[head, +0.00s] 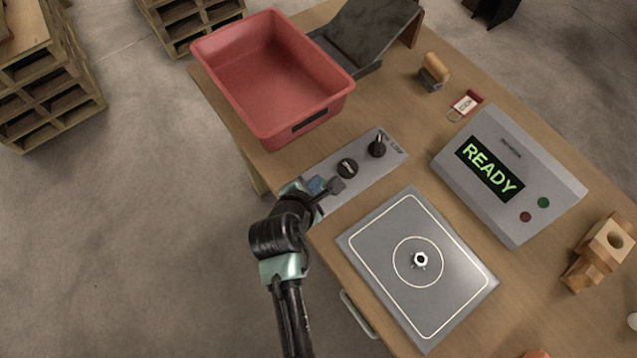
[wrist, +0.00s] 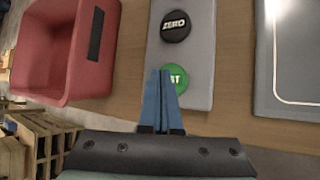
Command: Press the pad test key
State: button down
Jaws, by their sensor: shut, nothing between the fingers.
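The grey control panel (head: 366,168) lies along the table's near left edge. Its green key (wrist: 179,79), with the letters "ST" showing, is partly covered by my fingers in the wrist view; I cannot make it out in the head view. Beside it is a black ZERO key (wrist: 176,26), also seen in the head view (head: 348,167). My gripper (wrist: 161,73) is shut and empty, its blue fingertips over the left part of the green key. Whether they touch it, I cannot tell. In the head view my gripper (head: 316,184) is at the panel's near end.
A red bin (head: 272,80) stands beyond the panel. A grey pad (head: 380,255) with a small metal part (head: 420,260) lies to the right. A console (head: 515,158) reads READY. A black knob (head: 377,147) rises from the panel's far end. A wooden-handled stamp (head: 434,70) stands farther back.

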jog(key=shift+f, duration=0.45)
dwell(0.8)
jog(key=shift+r, duration=0.1)
jog(key=shift+r+p, duration=0.75)
jog(key=shift+p, duration=0.2)
jog(key=shift+r, duration=0.1)
notch_tip(320, 180, up, 5)
jog(key=p, duration=0.5)
jog(key=shift+p, duration=0.35)
